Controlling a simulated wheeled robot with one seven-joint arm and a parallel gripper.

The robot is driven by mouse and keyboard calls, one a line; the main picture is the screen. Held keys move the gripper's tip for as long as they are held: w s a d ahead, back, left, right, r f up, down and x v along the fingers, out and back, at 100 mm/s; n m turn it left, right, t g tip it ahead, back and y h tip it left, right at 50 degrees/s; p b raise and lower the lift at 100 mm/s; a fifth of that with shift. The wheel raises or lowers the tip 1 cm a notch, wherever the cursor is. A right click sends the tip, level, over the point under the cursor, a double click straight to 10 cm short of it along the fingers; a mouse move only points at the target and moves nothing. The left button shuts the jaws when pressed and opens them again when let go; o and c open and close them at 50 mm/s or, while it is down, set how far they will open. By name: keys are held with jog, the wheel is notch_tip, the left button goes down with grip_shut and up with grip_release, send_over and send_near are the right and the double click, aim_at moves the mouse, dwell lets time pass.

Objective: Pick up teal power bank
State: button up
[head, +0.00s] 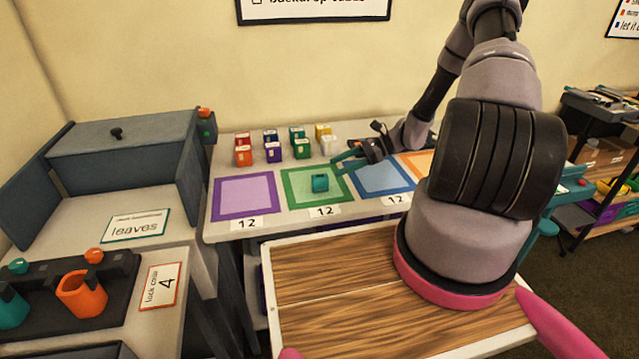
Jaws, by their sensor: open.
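A small teal block (320,183), which looks like the teal power bank, stands on the green-bordered mat (296,199) on the table. It is too small to make out details. My gripper (342,163) is above and to the right of it, near the mat's back right corner. My arm hides the right part of the table.
Several small coloured boxes (273,152) stand in rows behind the mats. A purple mat (244,198) is on the left and a blue mat (380,179) on the right, both with bare surfaces. A grey cabinet (120,160) and an orange cup (82,297) are at left.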

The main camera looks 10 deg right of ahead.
aim_at(321, 176)
jog(key=x, duration=0.7)
jog(key=shift+s+a+f, duration=0.1)
jog(key=shift+s+f, duration=0.15)
grip_shut()
